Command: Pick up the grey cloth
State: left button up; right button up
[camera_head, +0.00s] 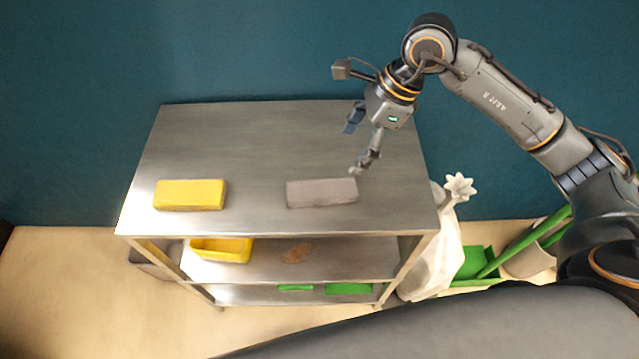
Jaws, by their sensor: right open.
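The grey cloth (322,193) is a flat, folded block lying on the right part of the metal table top (260,140). My right gripper (357,148) is open and empty, with its fingers pointing down. In the picture it is above and slightly right of the cloth's right end. One fingertip shows close to the cloth's upper right corner; I cannot tell its exact height, but it does not hold the cloth. My left gripper is not in view.
A yellow block-like cloth (190,195) lies left on the same top. A yellow bin (221,249) and a brown patch (296,252) are on the middle shelf, green items (348,288) below. A white sack (439,250) stands right. The top is otherwise clear.

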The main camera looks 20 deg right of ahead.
jog(key=p, duration=0.1)
send_over(323, 187)
jog(key=d, duration=0.3)
jog(key=f, duration=0.7)
jog(key=shift+s+a+f, duration=0.15)
jog(key=shift+s+a, duration=0.1)
jog(key=shift+a+f+p, duration=0.3)
jog(key=shift+f+p, duration=0.15)
jog(key=shift+f, duration=0.05)
jog(key=p+x, duration=0.1)
jog(key=x, duration=0.2)
jog(key=shift+a+f, duration=0.2)
jog(key=shift+f, duration=0.05)
jog(key=shift+a+f, duration=0.1)
jog(key=shift+f, duration=0.25)
jog(key=c, duration=1.2)
